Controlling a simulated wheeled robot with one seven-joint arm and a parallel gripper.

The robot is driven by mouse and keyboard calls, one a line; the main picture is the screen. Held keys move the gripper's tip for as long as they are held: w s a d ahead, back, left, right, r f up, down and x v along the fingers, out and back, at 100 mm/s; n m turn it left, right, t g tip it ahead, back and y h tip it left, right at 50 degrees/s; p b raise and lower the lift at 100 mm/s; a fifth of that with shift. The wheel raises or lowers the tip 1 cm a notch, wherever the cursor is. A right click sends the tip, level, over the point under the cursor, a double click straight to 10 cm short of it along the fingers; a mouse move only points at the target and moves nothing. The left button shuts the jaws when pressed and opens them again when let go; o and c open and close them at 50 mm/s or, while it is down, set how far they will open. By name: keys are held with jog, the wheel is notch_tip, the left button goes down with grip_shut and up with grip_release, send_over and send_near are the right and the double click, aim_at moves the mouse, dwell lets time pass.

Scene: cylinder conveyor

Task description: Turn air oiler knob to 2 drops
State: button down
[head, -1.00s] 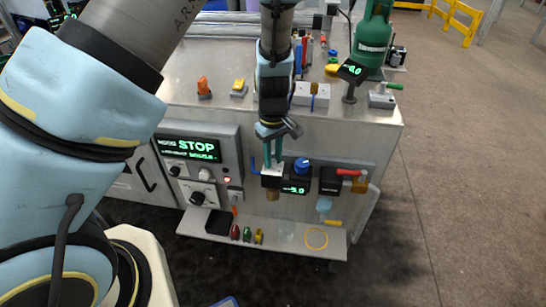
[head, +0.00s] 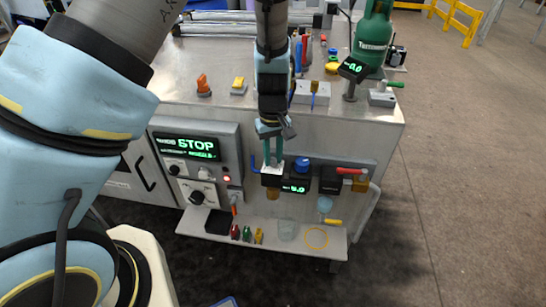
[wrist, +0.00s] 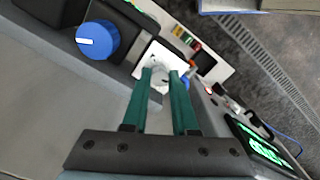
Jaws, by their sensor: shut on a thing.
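The air oiler is a black block with a white top plate (head: 273,170) and an amber bowl (head: 272,193), on the front panel left of the blue knob. In the wrist view a small light-grey knob (wrist: 159,83) stands on the white plate (wrist: 150,57). My gripper (head: 272,163) points down onto the plate. In the wrist view its two green fingers (wrist: 161,76) are shut on the grey knob, one on each side. The fingers partly hide the knob, and I cannot read any drop marks.
The blue regulator knob (head: 302,164) is close beside, above a green display (head: 296,188). A red-handled valve (head: 350,171) is at the right. The STOP panel (head: 190,148) is at the left. A lower shelf (head: 290,242) holds small parts.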

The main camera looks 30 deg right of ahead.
aim_at(273, 159)
jog(key=m+b, duration=0.1)
jog(key=m, duration=0.4)
jog(key=shift+m, duration=0.4)
jog(key=m+b, duration=0.1)
jog(key=m, duration=0.9)
jog(key=shift+m, duration=2.5)
jog(key=c, duration=0.7)
grip_release()
jog(key=shift+r, duration=0.1)
notch_tip(273, 159, up, 11)
jog(key=b, duration=0.1)
